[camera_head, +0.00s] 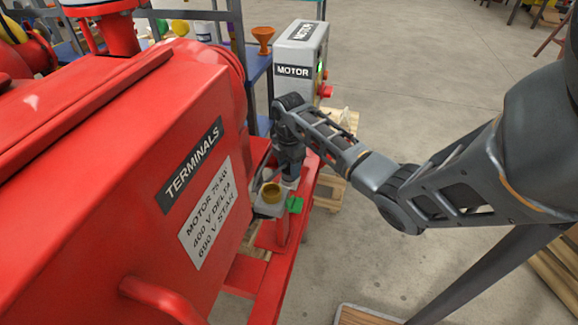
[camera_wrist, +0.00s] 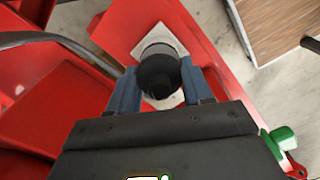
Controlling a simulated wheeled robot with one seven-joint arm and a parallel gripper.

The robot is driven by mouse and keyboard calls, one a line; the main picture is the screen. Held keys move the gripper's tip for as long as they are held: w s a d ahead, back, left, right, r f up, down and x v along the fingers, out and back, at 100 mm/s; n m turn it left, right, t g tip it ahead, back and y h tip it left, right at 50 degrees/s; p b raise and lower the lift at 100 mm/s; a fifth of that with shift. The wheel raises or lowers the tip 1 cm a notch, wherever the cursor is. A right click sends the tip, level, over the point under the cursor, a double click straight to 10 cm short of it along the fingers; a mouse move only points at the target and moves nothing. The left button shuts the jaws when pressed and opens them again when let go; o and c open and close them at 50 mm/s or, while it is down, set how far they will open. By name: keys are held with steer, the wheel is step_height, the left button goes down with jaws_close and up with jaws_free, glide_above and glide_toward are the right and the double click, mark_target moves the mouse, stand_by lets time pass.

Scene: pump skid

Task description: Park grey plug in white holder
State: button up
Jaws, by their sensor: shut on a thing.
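The grey plug (camera_wrist: 160,72) is dark and round in the wrist view, between the two fingers of my gripper (camera_wrist: 160,88). My gripper is shut on it. The white holder (camera_wrist: 178,46) shows as a pale square plate on the red frame, directly behind the plug in that view. The plug hides the plate's middle, so I cannot tell whether the plug is seated or only above it. In the head view my gripper (camera_head: 289,176) points down beside the red motor's terminal box; the plug and holder are mostly hidden there by the gripper and wrist.
A grey box with a yellow-brown round cap (camera_head: 271,190) and a green part (camera_head: 295,205) sit close to my gripper. The red terminal box (camera_head: 150,150) stands at left. The grey MOTOR control box (camera_head: 300,55) is behind my wrist. A cable (camera_wrist: 40,38) curves at left.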

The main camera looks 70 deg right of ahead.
steer(key=o, duration=1.2)
steer(key=shift+o, duration=0.2)
steer(key=shift+r, duration=3.95)
